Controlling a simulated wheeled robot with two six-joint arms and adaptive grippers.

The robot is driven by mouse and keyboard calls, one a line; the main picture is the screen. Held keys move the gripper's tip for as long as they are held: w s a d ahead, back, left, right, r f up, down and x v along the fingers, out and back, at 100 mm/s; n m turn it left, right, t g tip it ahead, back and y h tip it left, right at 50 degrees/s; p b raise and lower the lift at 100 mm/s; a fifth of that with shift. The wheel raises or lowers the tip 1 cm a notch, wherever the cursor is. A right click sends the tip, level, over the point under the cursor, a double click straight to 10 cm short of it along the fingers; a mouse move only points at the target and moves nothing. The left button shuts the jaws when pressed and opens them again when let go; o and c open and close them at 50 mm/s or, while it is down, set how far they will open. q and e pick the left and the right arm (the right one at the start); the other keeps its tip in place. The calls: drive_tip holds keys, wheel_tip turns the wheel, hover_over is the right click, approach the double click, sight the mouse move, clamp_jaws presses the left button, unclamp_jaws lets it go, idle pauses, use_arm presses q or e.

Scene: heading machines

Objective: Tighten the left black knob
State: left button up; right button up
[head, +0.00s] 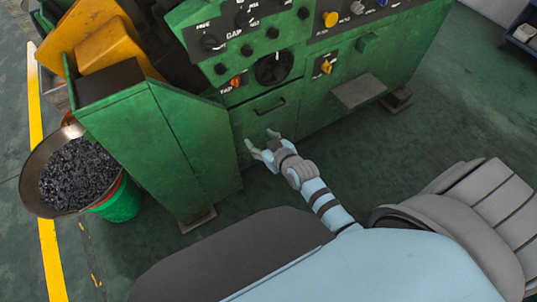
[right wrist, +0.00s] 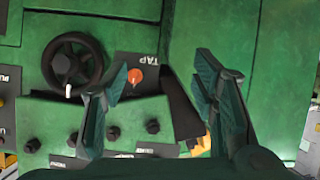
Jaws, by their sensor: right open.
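The green machine's control panel (head: 230,40) carries several black knobs. The leftmost black knob of the lower row (head: 220,68) is at the panel's lower left in the head view. The right wrist view shows the panel upside down, with that end's black knob (right wrist: 152,127) between my finger outlines, beyond the fingers. My right gripper (head: 259,145) is open and empty, below the panel in front of the drawer-like door, apart from the knobs. Its two dark fingers (right wrist: 162,85) are spread in the right wrist view. My left gripper is out of view.
A black handwheel (head: 274,68) and an orange knob (head: 235,82) sit below the knob row. A grey ledge (head: 358,90) juts out at right. A pan of dark metal pieces (head: 36,200) stands on a green bucket (head: 119,203) at left. The floor in front is clear.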

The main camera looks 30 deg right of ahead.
drive_tip(key=shift+g, duration=0.6)
drive_tip(key=s+f, duration=0.2)
drive_tip(key=f, duration=0.1)
drive_tip(key=s+f, duration=0.1)
drive_tip(key=f, duration=0.1)
drive_tip(key=shift+d, duration=0.35)
